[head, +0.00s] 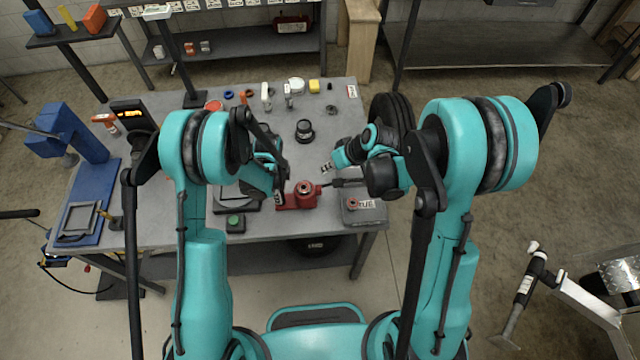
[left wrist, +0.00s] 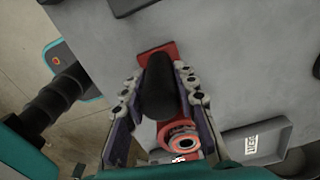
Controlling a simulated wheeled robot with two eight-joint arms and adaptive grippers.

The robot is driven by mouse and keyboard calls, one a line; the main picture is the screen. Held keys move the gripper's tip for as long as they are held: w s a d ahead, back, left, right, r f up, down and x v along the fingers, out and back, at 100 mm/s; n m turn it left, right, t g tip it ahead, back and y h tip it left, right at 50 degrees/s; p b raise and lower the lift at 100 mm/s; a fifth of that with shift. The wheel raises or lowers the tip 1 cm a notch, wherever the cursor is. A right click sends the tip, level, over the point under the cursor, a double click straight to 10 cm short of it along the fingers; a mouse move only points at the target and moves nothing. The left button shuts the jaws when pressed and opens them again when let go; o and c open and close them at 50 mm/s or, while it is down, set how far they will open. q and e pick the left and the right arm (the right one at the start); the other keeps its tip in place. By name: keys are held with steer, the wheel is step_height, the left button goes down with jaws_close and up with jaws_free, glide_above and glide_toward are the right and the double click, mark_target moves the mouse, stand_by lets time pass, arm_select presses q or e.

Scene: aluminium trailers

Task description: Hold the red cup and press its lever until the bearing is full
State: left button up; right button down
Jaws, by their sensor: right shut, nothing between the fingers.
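The red cup (head: 304,194) stands on the grey bench in front of my arms. In the left wrist view the cup (left wrist: 183,138) has a ring-shaped bearing (left wrist: 182,142) on top and a red foot beyond. My left gripper (left wrist: 162,72) has its fingers on both sides of a dark upright grip (left wrist: 158,88) over the red foot and looks closed on it. Contact at the tips is partly hidden. The dark lever (head: 345,183) sticks out to the right of the cup. My right gripper (head: 327,168) is shut and empty, just above and behind the lever.
A grey tray (head: 364,214) with a label lies right of the cup. A green button box (head: 235,222) stands left front. A black round part (head: 304,131) and several small items stand at the back. A blue press (head: 75,150) is at the left end.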

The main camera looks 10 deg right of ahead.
arm_select(q)
steer(key=o, duration=0.5)
step_height(320, 180, up, 12)
stand_by(0.3)
steer(key=shift+s+a+r+n+b, duration=0.1)
steer(key=shift+a+r+n+b, duration=0.25)
steer(key=shift+n+b, duration=0.25)
steer(key=s+a+n+t+b, duration=0.2)
steer(key=s+a+n+b, duration=0.1)
steer(key=s+n+b, duration=0.2)
steer(key=s+a+n+t+b, duration=0.2)
steer(key=s+a+n+b, duration=0.1)
steer(key=s+n+b, duration=0.2)
steer(key=s+a+n+t+b, duration=0.3)
steer(key=s+n+b, duration=0.3)
steer(key=s+n, duration=0.1)
steer(key=shift+s+r+n, duration=0.1)
steer(key=shift+s+n, duration=0.05)
steer(key=shift+n, duration=0.65)
arm_select(e)
steer(key=s+d+m+t+h, duration=0.1)
steer(key=s+d+m+h, duration=0.1)
steer(key=s+d, duration=0.3)
steer(key=s+d+m+t+h, duration=0.2)
steer(key=s+d, duration=0.3)
steer(key=s, duration=0.7)
steer(key=shift+s+d+r+m+t+h, duration=0.2)
steer(key=shift+m+t+h, duration=0.1)
steer(key=shift+h, duration=0.2)
